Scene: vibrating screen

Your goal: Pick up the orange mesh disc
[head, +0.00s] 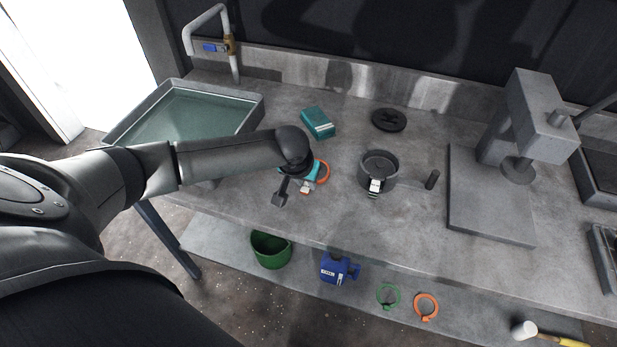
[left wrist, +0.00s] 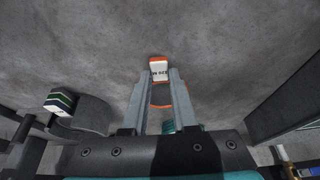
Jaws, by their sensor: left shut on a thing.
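The orange mesh disc (head: 324,172) is at the middle of the grey worktop, partly hidden by my left gripper (head: 304,190). Its orange rim shows to the right of the gripper in the head view. In the left wrist view, the disc's orange-edged tab with a white label (left wrist: 159,68) lies between the two fingertips of my left gripper (left wrist: 159,82). The fingers are shut on it, and part of the orange rim shows between them. I cannot tell whether the disc touches the worktop. My right gripper is not in view.
A round grey pan (head: 379,185) with a handle stands right of the gripper. A teal box (head: 318,123) and a black disc (head: 388,120) lie behind. A sink (head: 253,105) is left, a press stand (head: 490,215) right. Green (head: 388,297) and orange (head: 426,307) rings lie below.

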